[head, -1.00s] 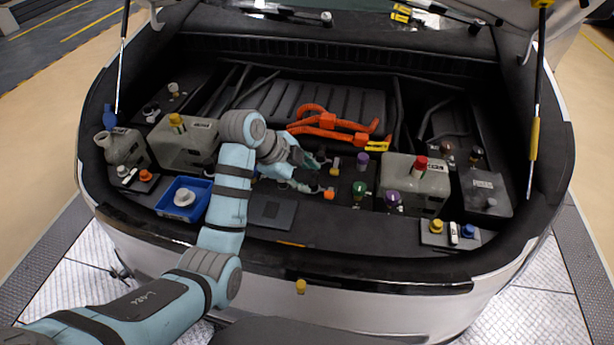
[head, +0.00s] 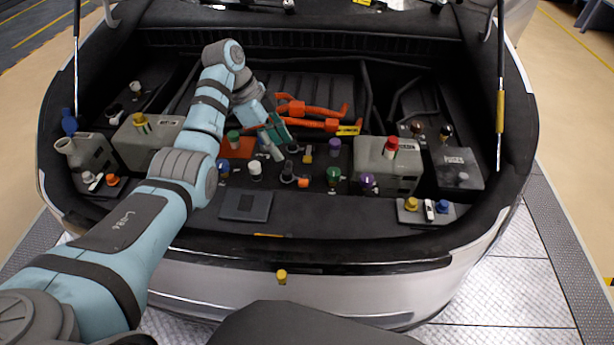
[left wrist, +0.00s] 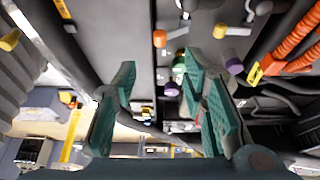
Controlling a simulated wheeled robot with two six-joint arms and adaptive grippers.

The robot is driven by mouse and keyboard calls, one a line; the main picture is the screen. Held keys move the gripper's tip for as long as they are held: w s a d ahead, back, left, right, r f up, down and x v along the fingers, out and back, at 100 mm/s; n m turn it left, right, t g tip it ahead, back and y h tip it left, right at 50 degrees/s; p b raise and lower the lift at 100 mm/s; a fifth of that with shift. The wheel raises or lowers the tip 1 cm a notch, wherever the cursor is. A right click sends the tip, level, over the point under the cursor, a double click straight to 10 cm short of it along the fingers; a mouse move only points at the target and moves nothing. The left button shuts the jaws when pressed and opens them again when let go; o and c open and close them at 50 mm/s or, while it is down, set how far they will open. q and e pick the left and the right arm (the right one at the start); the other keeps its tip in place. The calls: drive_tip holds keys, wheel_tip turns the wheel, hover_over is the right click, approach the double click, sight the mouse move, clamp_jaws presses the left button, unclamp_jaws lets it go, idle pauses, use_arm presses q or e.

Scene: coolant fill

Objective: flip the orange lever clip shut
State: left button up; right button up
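The small orange lever clip (head: 303,183) sits beside a black fitting (head: 288,174) near the middle of the bay's front panel. What looks like the same orange lever (left wrist: 161,38) shows in the left wrist view, near its top, beyond the fingertips; whether it is shut is too small to tell. My left gripper (head: 272,138) hangs behind and to the left of the clip in the head view, apart from it. In the left wrist view, its green-padded fingers (left wrist: 163,75) are spread with nothing between them. My right gripper is not in view.
Capped fittings stand close by: white (head: 255,168), green (head: 333,176) and purple (head: 367,182). Orange cables (head: 300,109) run behind. A grey tank with a red cap (head: 386,165) stands to the right.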

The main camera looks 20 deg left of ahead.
sight(301, 180)
use_arm(q)
drive_tip(key=b+x, duration=0.2)
drive_tip(key=x, duration=1.1)
drive_tip(key=shift+c, duration=0.6)
